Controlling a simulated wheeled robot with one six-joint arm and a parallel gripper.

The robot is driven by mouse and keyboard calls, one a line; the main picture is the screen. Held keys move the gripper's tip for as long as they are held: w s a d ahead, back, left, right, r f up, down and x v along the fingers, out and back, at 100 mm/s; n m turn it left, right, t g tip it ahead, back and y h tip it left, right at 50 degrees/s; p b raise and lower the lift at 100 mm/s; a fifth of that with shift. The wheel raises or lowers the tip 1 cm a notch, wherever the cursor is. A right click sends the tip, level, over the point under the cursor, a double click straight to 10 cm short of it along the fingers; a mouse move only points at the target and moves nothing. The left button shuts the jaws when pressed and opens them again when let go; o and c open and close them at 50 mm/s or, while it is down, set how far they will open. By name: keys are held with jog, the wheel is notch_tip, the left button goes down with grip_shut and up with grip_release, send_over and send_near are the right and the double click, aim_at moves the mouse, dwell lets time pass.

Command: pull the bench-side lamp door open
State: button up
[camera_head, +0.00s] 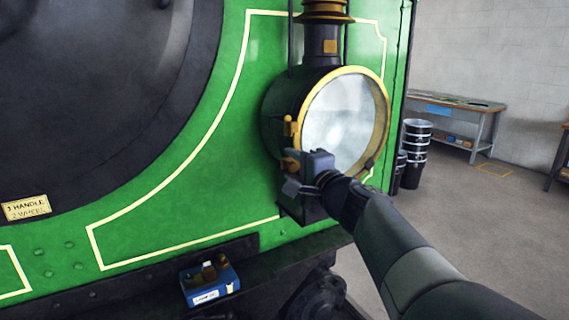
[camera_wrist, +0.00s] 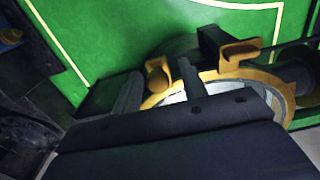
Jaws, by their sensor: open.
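The lamp has a dark round housing (camera_head: 274,110) on the green front. Its round glass door (camera_head: 335,118) has a brass rim and sits against the housing with no clear gap. A brass knob (camera_wrist: 157,76) is on the door's left side in the head view, below an upright brass catch (camera_head: 290,127). My gripper (camera_head: 293,174) is at the lamp's lower left. In the wrist view its two fingers are apart, with the knob between or just beyond the tips. I cannot tell whether they touch it. The gripper body hides part of the rim.
A blue box (camera_head: 208,283) with small items sits on the ledge below. A chimney-like pipe (camera_head: 322,45) rises from the lamp. Stacked black bins (camera_head: 413,150) and a workbench (camera_head: 455,108) stand behind at the right. The floor (camera_head: 480,220) at right is clear.

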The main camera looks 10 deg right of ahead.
jog(key=shift+c, duration=0.4)
grip_shut()
jog(key=shift+r, duration=0.1)
